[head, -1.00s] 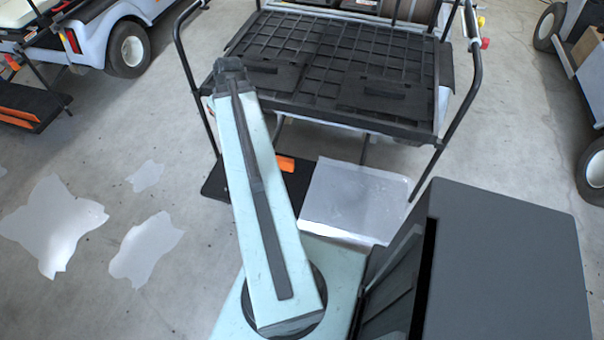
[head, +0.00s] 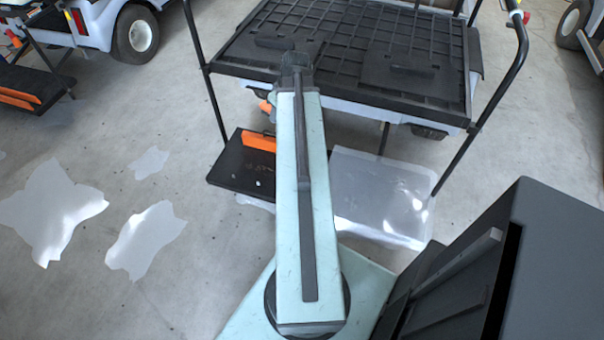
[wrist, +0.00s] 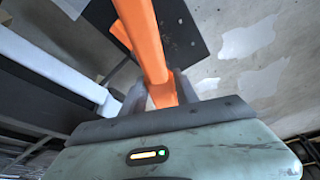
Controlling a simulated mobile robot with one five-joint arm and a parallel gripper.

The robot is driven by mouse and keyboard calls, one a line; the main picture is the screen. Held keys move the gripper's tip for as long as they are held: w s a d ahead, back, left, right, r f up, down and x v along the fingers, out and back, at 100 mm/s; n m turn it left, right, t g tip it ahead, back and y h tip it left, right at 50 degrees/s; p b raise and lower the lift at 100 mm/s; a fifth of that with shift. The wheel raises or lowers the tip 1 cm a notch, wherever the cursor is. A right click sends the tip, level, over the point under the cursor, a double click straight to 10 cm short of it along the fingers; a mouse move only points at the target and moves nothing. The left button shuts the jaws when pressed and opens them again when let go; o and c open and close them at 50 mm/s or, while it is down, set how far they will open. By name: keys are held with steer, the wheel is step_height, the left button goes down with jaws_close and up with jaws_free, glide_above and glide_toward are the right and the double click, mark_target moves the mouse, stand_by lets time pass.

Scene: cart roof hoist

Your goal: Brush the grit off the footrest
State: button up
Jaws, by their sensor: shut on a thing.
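My gripper (wrist: 160,92) is shut on a long orange handle (wrist: 145,35), seen in the wrist view. The handle's far end leaves the top of that view, so no bristles show. The footrest, a flat black plate (head: 236,168) low behind the cart, shows left of my arm in the head view. It has an orange strip (head: 258,141) along its back part and a few tiny pale specks (head: 258,183). It also shows in the wrist view (wrist: 180,30), beyond the handle. The arm hides my gripper in the head view; a bit of orange shows beside the arm.
The cart's black slatted deck (head: 350,60) with black side rails stands ahead. A dark box (head: 545,260) is at the front right. Pale floor patches (head: 50,210) lie left, with open floor around them.

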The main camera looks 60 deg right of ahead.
steer(key=s+d+f+n+b, duration=0.1)
steer(key=s+f+b, duration=0.1)
steer(key=f+b, duration=0.5)
steer(key=s+d+f+n+y+b, duration=0.1)
steer(key=s+f+n+b, duration=0.1)
steer(key=f+b, duration=0.5)
steer(key=s+d+f+n+b, duration=0.1)
steer(key=s+f+b, duration=0.1)
steer(key=f+b, duration=0.6)
step_height(320, 180, down, 4)
steer(key=shift+s+d+r+n+y, duration=0.2)
steer(key=shift+s+d+n+y, duration=0.15)
steer(key=shift+d+n+y, duration=0.05)
steer(key=shift+s, duration=0.1)
step_height(320, 180, down, 8)
steer(key=b, duration=0.8)
steer(key=shift+f+b, duration=1.4)
steer(key=shift+w+a, duration=1.15)
steer(key=shift+w, duration=3.55)
steer(key=shift+w+a, duration=1.1)
steer(key=shift+w, duration=3.65)
steer(key=shift+w+a, duration=1.15)
steer(key=shift+w, duration=3.55)
